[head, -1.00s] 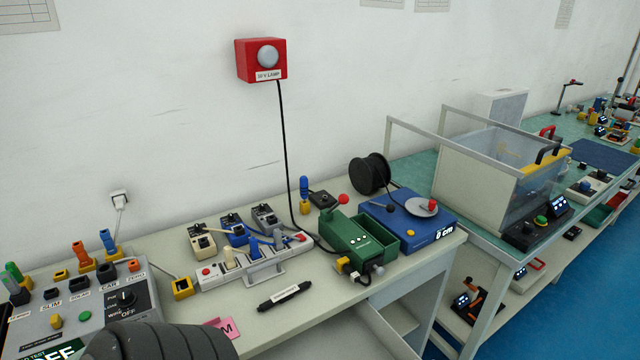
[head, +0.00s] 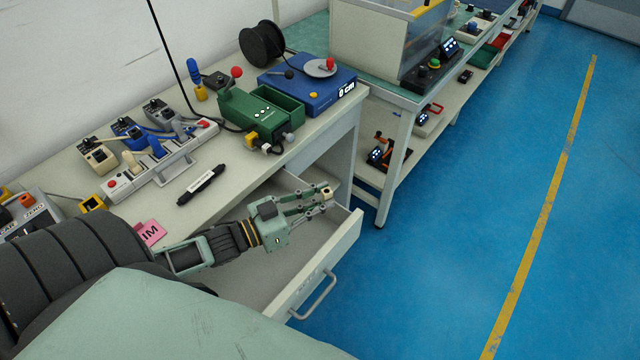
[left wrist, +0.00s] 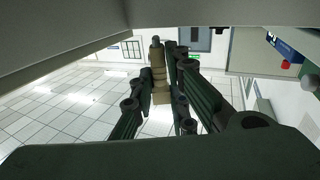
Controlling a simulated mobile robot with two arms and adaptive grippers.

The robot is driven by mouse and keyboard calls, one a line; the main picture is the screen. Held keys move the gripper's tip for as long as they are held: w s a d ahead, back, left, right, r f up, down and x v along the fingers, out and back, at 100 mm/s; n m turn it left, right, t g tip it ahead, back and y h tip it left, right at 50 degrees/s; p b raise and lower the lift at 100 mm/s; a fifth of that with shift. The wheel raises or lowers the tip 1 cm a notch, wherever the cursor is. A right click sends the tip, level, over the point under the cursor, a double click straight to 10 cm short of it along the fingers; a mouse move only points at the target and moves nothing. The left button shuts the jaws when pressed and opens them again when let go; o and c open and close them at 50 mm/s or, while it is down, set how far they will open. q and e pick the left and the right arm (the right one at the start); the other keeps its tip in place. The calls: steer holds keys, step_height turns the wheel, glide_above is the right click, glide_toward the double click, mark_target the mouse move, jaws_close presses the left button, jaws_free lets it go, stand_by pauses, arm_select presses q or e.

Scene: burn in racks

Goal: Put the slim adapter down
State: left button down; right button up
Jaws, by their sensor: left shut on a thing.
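My left gripper (head: 322,192) is shut on a small tan adapter, the slim adapter (head: 327,191), at its fingertips. The gripper is over the open drawer (head: 336,257), near the drawer's right end. In the left wrist view the adapter (left wrist: 158,72) is a ribbed tan piece with a dark tip, between the two fingers (left wrist: 161,80). The drawer's walls frame that view above and at the sides. I cannot tell whether the adapter touches the drawer floor. My right gripper is not in view.
The bench above holds a power strip (head: 165,172) with several plugged adapters, a black marker (head: 201,185), a pink tag (head: 149,233), a green box (head: 262,112), a blue scale (head: 307,83) and a black spool (head: 262,44). Blue floor (head: 450,220) is clear at right.

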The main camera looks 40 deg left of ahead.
arm_select(q)
step_height(320, 180, down, 3)
steer(key=shift+f, duration=0.1)
steer(key=shift+f+b, duration=0.55)
steer(key=shift+f, duration=0.1)
steer(key=c, duration=1.7)
jaws_free()
